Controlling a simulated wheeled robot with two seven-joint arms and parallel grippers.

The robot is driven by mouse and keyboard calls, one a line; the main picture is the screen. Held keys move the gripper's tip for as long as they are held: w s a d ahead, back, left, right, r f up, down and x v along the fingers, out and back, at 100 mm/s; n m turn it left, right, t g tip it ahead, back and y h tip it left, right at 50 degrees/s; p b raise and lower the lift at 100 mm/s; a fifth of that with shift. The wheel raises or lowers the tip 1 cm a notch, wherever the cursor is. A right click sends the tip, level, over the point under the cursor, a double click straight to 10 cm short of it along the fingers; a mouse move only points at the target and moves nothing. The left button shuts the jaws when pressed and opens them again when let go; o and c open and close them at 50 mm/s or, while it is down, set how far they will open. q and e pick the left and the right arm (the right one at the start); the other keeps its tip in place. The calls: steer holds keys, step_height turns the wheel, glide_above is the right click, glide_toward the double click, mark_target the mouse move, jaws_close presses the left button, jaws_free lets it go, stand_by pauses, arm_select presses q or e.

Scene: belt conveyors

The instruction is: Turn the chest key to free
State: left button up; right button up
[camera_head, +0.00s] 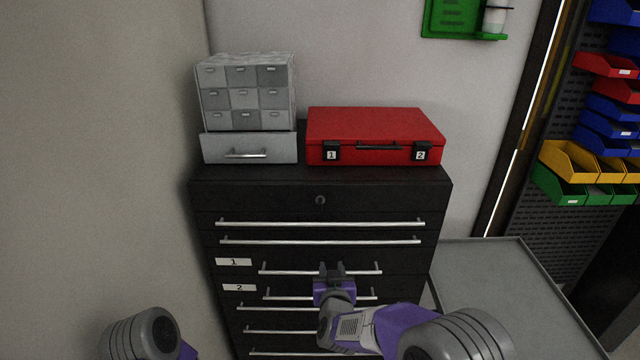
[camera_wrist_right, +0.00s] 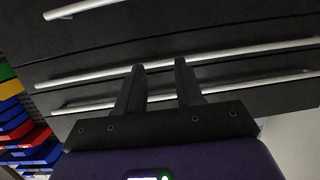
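The black drawer chest (camera_head: 260,195) stands against the wall in the head view. Its round key lock (camera_head: 320,200) is at the middle of the top front panel; the key's angle is too small to tell. My right gripper (camera_head: 332,268) is in front of the chest, below the lock, near the middle drawer handles. The lock is not seen in the wrist view. Only a part of my left arm shows at the lower left; its gripper is out of view.
A red case (camera_head: 372,128) and a grey small-drawer cabinet (camera_head: 246,95) stand on the chest. Long metal drawer handles (camera_head: 320,223) jut from its front. A grey table (camera_head: 500,275) is at the right, with coloured bins (camera_head: 570,160) beyond. The space before the lock is clear.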

mark_target(320, 208)
step_height(320, 208, up, 14)
steer(key=a+t+p, duration=0.2)
steer(key=a+t, duration=0.1)
steer(key=shift+m+h, duration=0.3)
steer(key=w+p, duration=0.1)
steer(key=w, duration=0.7)
arm_select(q)
step_height(320, 208, up, 4)
steer(key=shift+r, duration=0.1)
arm_select(e)
steer(key=shift+s, duration=0.1)
jaws_close()
